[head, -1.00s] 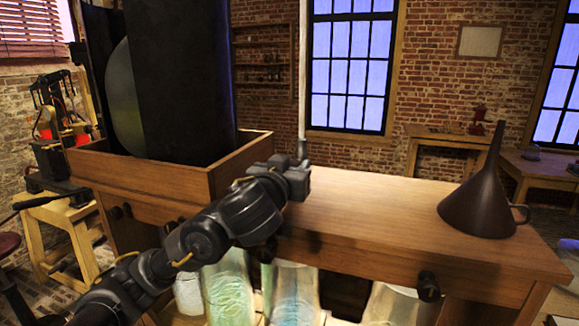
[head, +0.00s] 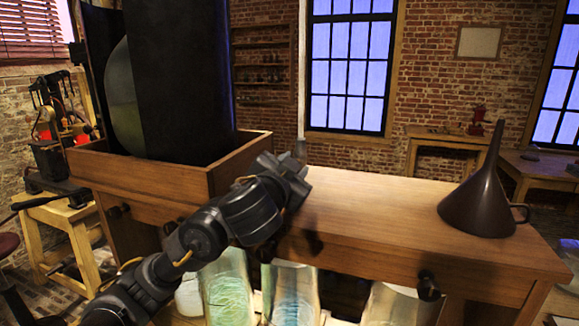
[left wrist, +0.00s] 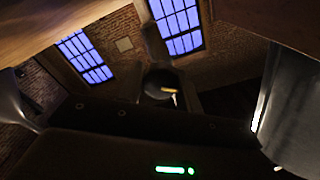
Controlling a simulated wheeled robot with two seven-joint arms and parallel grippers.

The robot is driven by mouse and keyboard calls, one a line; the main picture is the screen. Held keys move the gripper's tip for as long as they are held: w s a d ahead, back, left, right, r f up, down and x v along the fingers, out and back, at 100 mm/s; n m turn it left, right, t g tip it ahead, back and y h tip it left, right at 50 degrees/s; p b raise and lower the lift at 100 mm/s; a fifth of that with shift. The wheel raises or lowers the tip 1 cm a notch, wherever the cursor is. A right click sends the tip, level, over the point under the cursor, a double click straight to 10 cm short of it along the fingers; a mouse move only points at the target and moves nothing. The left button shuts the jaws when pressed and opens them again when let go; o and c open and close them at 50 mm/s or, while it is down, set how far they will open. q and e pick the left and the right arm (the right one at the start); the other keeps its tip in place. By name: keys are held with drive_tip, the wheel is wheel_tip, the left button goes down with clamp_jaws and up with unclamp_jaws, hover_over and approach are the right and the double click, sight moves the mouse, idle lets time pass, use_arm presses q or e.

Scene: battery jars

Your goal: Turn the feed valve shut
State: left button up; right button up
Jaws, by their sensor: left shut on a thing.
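My left gripper (head: 288,174) is at the back of the bench top, just right of the wooden box, and its wrist is tilted. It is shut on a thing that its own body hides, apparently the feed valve. A small grey upright piece (head: 301,149) shows just behind the gripper; I cannot tell whether it belongs to the valve. The left wrist view is dark. A dark rounded shape (left wrist: 160,84) with a pale bar shows near its middle, and I cannot tell what it is. My right gripper is in neither view.
A wooden bench (head: 385,215) fills the middle, with a dark funnel (head: 480,205) at its right. A wooden box (head: 225,165) holding a tall dark block (head: 185,80) stands at left. Several glass jars (head: 293,292) stand below the front edge. The bench centre is clear.

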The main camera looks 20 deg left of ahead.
use_arm(q)
drive_tip(key=m, duration=0.5)
drive_tip(key=shift+d+m, duration=0.1)
drive_tip(key=shift+m, duration=0.2)
drive_tip(key=m+p, duration=0.1)
drive_tip(key=m, duration=0.3)
drive_tip(key=shift+f, duration=0.15)
drive_tip(key=shift+m, duration=0.8)
drive_tip(key=o, duration=0.9)
drive_tip(key=shift+o, duration=0.2)
drive_tip(key=shift+s, duration=0.1)
